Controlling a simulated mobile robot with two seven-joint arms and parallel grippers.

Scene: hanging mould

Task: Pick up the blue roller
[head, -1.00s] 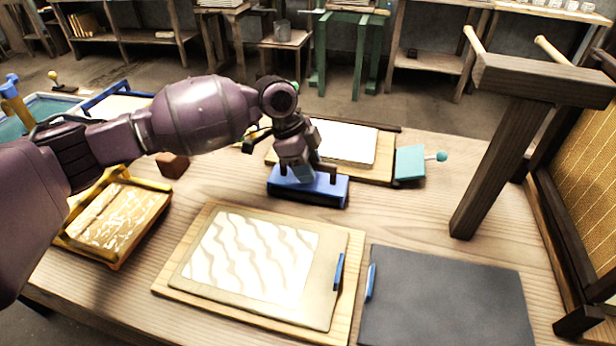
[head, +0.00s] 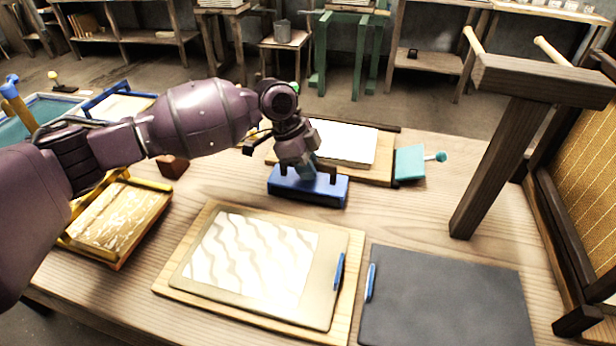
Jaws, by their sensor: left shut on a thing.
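The blue roller (head: 307,190) is a long blue block-like body on the wooden table, behind the wavy-patterned board. It appears to rest level on the table. My left gripper (head: 307,172) reaches down over it from above and is shut on its upper part. The fingers and the wrist hide part of the roller's top, so the exact grip is hard to see. My right gripper is not in view.
A wavy-patterned board (head: 325,300) lies in front, with a dark slab (head: 445,305) to its right. A white sheet on a board (head: 348,143) lies behind the roller. A teal tool (head: 409,163), a yellow-framed mould (head: 118,220) and a dark wooden post (head: 490,165) stand around.

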